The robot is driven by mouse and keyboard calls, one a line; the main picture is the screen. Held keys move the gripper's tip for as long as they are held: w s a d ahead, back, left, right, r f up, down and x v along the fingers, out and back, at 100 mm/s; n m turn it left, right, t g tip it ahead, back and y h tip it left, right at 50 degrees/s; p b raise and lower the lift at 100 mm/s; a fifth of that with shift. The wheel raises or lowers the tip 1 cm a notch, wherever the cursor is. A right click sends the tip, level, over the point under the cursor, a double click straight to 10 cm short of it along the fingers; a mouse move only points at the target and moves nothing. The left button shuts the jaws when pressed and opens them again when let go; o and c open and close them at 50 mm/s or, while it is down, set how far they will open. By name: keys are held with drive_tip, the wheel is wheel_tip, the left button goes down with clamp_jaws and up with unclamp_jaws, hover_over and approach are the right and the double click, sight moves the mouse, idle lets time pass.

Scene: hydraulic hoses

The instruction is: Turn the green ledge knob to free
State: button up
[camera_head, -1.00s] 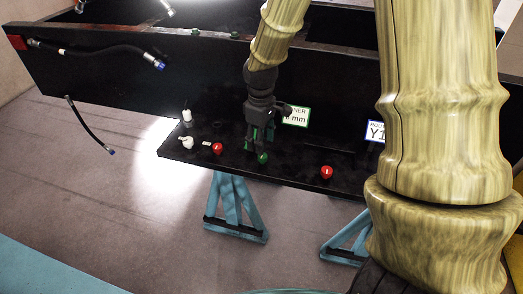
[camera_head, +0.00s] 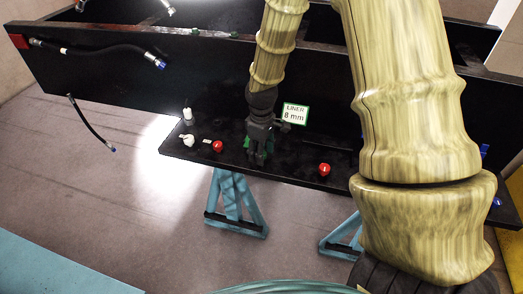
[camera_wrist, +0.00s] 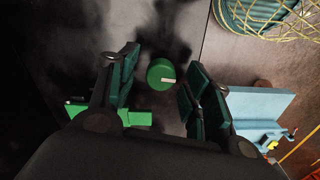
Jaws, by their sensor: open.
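The round green knob (camera_wrist: 160,71) shows in the wrist view, with a white mark on its face pointing right in the picture. It sits between the two fingers of my gripper (camera_wrist: 159,84), which are apart on either side of it; I see dark gaps between knob and fingers. In the head view my gripper (camera_head: 257,157) points down at the black ledge (camera_head: 290,171). The knob is hidden there behind the fingers. Whether the fingertips are level with the knob or above it I cannot tell.
Red knobs (camera_head: 217,146) and (camera_head: 324,169) stand on the ledge either side of my gripper. White fittings (camera_head: 187,139) are at the ledge's left end. A sign reading "LINER 8 mm" (camera_head: 294,114) is on the wall behind. A green block (camera_wrist: 135,118) lies left of the knob.

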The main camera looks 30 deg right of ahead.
drive_tip(key=c, duration=1.1)
drive_tip(key=shift+o, duration=0.2)
drive_tip(key=shift+n, duration=0.5)
drive_tip(key=o, duration=1.1)
drive_tip(key=shift+c, duration=0.2)
drive_tip(key=shift+r, duration=0.1)
wheel_tip(320, 180, up, 12)
drive_tip(key=shift+d, duration=0.1)
